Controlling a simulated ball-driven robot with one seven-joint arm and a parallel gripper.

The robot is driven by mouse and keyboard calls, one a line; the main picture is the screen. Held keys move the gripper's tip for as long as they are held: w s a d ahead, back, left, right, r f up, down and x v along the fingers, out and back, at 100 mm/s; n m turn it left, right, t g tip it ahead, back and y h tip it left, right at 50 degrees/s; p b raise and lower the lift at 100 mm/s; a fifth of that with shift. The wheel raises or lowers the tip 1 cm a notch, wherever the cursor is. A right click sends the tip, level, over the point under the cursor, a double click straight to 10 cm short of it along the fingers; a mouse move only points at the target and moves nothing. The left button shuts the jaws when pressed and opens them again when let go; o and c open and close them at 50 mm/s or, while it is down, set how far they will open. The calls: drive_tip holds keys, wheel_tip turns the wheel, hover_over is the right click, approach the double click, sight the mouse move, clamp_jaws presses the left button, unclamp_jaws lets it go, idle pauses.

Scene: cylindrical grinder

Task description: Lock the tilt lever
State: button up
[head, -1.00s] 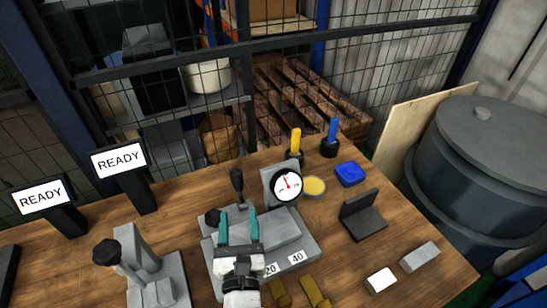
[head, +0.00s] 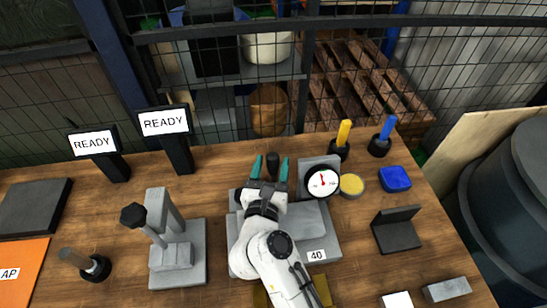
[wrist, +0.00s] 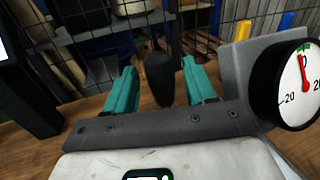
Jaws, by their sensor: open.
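A lever with a black grip (head: 272,166) stands at the back of the grey tilt fixture (head: 318,240), beside a round dial gauge (head: 322,182). My gripper (head: 270,162) is open, its teal fingers on either side of the grip. In the wrist view the black grip (wrist: 160,80) stands upright between the two fingers (wrist: 159,68), with a gap on both sides. The gauge (wrist: 300,85) is close to the right finger there. My arm hides the middle of the fixture and the lever's base.
A second grey fixture with a black knob (head: 133,215) stands at left. Two READY screens (head: 165,122) stand behind it. A yellow disc (head: 351,185), a blue box (head: 395,179) and a dark angle block (head: 397,229) lie at right. A mesh fence closes the back.

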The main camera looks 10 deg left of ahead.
drive_tip(key=shift+w, duration=1)
clamp_jaws()
